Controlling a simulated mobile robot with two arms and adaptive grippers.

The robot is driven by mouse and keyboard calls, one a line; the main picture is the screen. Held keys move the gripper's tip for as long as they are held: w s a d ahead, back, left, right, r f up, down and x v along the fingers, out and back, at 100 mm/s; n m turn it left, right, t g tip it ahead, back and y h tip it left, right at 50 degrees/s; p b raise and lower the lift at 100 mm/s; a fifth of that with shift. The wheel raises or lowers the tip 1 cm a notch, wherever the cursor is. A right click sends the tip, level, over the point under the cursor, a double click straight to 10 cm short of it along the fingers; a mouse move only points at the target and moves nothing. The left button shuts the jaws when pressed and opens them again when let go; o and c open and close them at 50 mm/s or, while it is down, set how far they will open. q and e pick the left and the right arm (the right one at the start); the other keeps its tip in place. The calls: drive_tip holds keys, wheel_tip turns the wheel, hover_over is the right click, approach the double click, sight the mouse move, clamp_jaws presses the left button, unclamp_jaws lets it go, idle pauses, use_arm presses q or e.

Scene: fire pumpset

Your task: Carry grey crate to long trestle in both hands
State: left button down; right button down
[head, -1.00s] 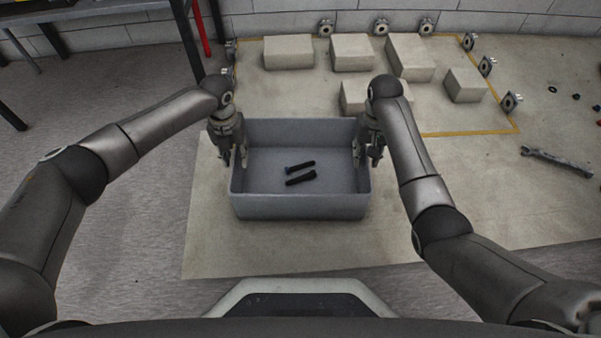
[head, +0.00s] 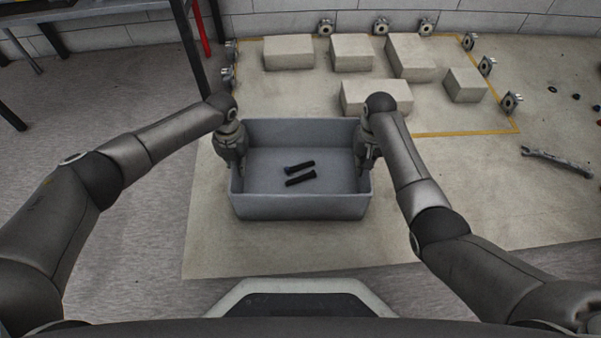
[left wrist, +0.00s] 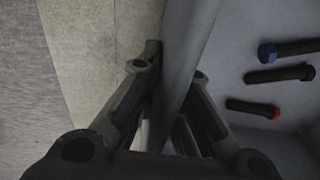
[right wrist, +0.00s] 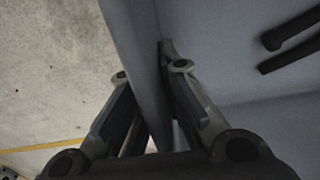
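The grey crate (head: 300,207) is an open rectangular box standing level on the pale floor sheet, in the middle of the head view. Dark bolts (head: 300,173) lie inside it; the left wrist view shows a blue-ended and a red-ended one (left wrist: 255,108). My left gripper (head: 234,165) is at the crate's left wall, one finger outside and one inside, shut on the wall. My right gripper (head: 367,160) straddles the right wall the same way and is shut on it. Its fingertips are partly hidden in the head view. I cannot identify the long trestle.
Several pale blocks (head: 288,52) stand beyond the crate inside a yellow line, with small metal fittings around them. A wrench (head: 557,162) lies at the right. A dark-legged frame (head: 187,40) stands at the back left. The grey floor at the left is clear.

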idle(0.5)
use_arm(q)
drive_tip(key=shift+r, duration=0.1)
use_arm(e)
drive_tip(key=shift+w+r, duration=0.1)
drive_tip(key=shift+r, duration=0.05)
use_arm(q)
drive_tip(key=shift+r, duration=0.15)
use_arm(e)
drive_tip(key=shift+r, duration=0.1)
